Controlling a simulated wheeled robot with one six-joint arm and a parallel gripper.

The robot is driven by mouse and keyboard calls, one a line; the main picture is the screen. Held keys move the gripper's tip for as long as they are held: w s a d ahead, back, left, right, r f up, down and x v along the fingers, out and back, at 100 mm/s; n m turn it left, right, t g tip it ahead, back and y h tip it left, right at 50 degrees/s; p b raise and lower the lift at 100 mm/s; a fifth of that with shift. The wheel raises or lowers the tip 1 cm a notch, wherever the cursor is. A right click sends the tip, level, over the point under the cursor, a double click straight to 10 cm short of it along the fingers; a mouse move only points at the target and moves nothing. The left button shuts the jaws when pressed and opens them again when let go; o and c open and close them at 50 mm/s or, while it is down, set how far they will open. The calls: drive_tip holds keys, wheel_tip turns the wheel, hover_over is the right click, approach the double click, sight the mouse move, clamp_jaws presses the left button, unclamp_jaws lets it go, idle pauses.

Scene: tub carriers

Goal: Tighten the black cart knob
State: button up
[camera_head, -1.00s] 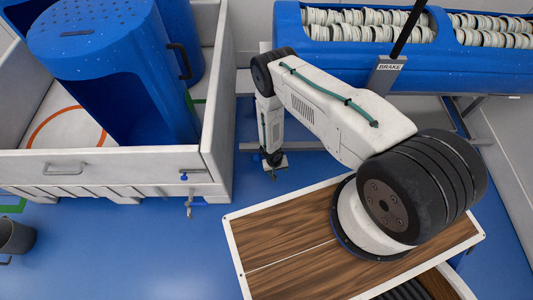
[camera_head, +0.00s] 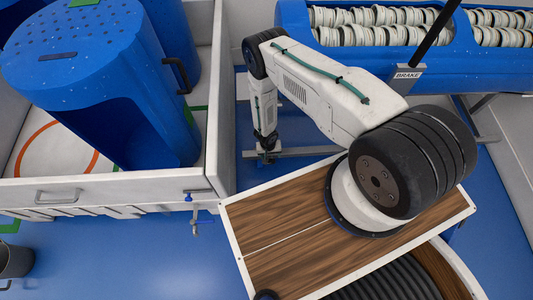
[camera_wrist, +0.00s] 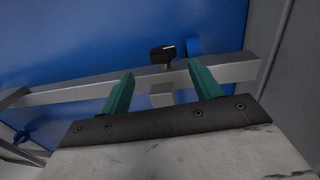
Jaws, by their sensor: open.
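The black knob (camera_wrist: 162,53) has a small white mark and shows in the wrist view against a blue surface, just above a grey metal bar (camera_wrist: 85,91). My gripper (camera_wrist: 162,70) has two green fingers, spread apart with nothing between them. The knob appears beyond the fingertips, roughly centred between them; I cannot tell how far off it is. In the head view my gripper (camera_head: 267,154) points down between the white tub carrier (camera_head: 140,184) and the blue rack cart (camera_head: 480,78). The knob cannot be made out there.
A BRAKE sign (camera_head: 408,75) hangs on a black lever at the cart. A tap (camera_head: 194,226) juts from the tub carrier. A grey bin (camera_head: 14,262) stands at left. Blue floor is open in front.

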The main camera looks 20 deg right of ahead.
sight(271, 159)
drive_tip(key=shift+w+d+f, duration=0.1)
drive_tip(key=shift+w+f, duration=0.05)
drive_tip(key=shift+f, duration=0.25)
wheel_tip(271, 159, down, 5)
drive_tip(key=shift+r, duration=0.1)
drive_tip(key=shift+d+f, duration=0.15)
drive_tip(key=shift+f, duration=0.95)
drive_tip(key=shift+c, duration=0.3)
drive_tip(key=c, duration=0.9)
